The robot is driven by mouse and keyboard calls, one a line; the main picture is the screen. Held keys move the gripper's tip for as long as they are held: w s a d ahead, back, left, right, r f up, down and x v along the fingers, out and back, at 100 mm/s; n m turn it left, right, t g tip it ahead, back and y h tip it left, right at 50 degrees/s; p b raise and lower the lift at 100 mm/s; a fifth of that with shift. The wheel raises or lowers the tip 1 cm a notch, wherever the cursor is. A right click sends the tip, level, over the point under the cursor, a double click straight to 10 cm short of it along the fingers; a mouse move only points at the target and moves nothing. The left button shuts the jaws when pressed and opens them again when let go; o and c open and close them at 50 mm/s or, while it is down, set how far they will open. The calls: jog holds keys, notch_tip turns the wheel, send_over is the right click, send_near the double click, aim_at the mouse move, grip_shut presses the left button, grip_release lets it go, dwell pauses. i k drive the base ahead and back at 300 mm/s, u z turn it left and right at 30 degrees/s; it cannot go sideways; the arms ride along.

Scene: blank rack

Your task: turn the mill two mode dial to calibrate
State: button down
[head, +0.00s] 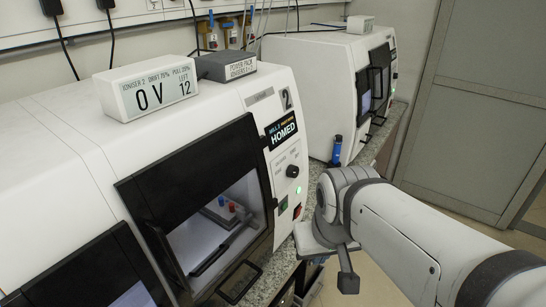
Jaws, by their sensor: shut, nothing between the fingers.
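Mill two (165,145) is the white machine in the middle of the head view, marked with a large 2. Its small black screen (281,131) reads HOMED. A round black knob (292,171), which looks like the mode dial, sits below that screen on the front panel. Its labels and pointer are too small to read. My gripper (348,283) is to the right of and below the knob, apart from the machine, with dark fingers pointing down. It is shut and holds nothing visible.
A box reading 0 V (150,92) and a dark box (226,67) stand on top of mill two. Another white machine (318,65) stands behind. A blue bottle (336,150) stands on the bench between them. Small buttons (283,204) sit below the knob.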

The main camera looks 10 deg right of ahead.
aim_at(292, 171)
jog(key=u, duration=0.05)
jog(key=k, duration=1)
jog(key=z, duration=1.7)
jog(key=i, duration=1.4)
jog(key=u, duration=1.5)
